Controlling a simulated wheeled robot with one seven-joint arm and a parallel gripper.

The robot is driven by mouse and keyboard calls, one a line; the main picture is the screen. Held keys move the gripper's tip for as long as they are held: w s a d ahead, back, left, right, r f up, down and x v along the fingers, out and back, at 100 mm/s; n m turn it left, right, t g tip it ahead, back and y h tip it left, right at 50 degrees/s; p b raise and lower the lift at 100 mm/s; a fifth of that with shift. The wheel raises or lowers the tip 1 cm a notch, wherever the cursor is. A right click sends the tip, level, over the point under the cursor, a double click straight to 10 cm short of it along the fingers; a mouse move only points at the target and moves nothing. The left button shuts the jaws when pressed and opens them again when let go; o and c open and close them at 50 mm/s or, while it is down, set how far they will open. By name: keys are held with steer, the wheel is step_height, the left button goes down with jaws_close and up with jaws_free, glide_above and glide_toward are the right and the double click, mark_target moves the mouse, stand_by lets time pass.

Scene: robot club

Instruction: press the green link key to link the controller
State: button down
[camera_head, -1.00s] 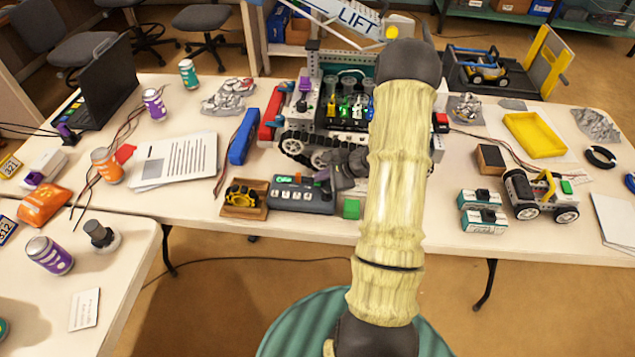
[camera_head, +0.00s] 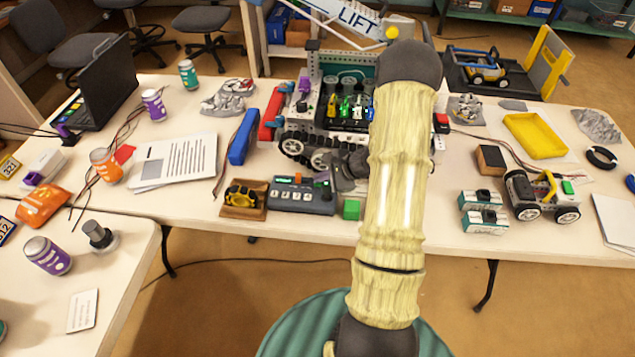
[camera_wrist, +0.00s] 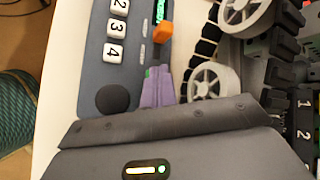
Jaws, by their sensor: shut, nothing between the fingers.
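The controller (camera_head: 290,207) is a dark grey box with white numbered keys, lying on the table. It also shows in the wrist view (camera_wrist: 92,72), with a lit green display (camera_wrist: 160,10), an orange part (camera_wrist: 163,33) and a black knob (camera_wrist: 113,99). My gripper (camera_head: 321,177) has its purple fingers together over the controller's right end. In the wrist view the fingertips (camera_wrist: 157,76) are beside a small green sliver (camera_wrist: 147,72), perhaps the link key; the fingers hide most of it. I cannot tell whether they touch it.
A tracked robot (camera_head: 318,150) stands close behind the controller. A green cube (camera_head: 351,209) lies at its right and a yellow wheel in a wooden tray (camera_head: 243,210) at its left. A blue bar (camera_head: 243,138) lies behind left.

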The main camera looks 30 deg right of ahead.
mark_target(320, 185)
steer(key=shift+r, duration=0.75)
step_height(320, 185, up, 5)
steer(key=p, duration=0.3)
stand_by(1.0)
steer(key=shift+s+a+r, duration=0.1)
steer(key=shift+a+r, duration=0.15)
steer(key=shift+a, duration=0.05)
steer(key=s+a+r+n+g+h+p, duration=0.4)
steer(key=s+a+r+n+h+p, duration=0.1)
steer(key=s+a+r+n, duration=1)
step_height(320, 185, up, 2)
steer(key=s+n, duration=0.2)
steer(key=n, duration=0.2)
steer(key=shift+s+a+r+g+h, duration=0.25)
steer(key=shift+s+a+g+h, duration=0.05)
steer(key=shift+s, duration=0.05)
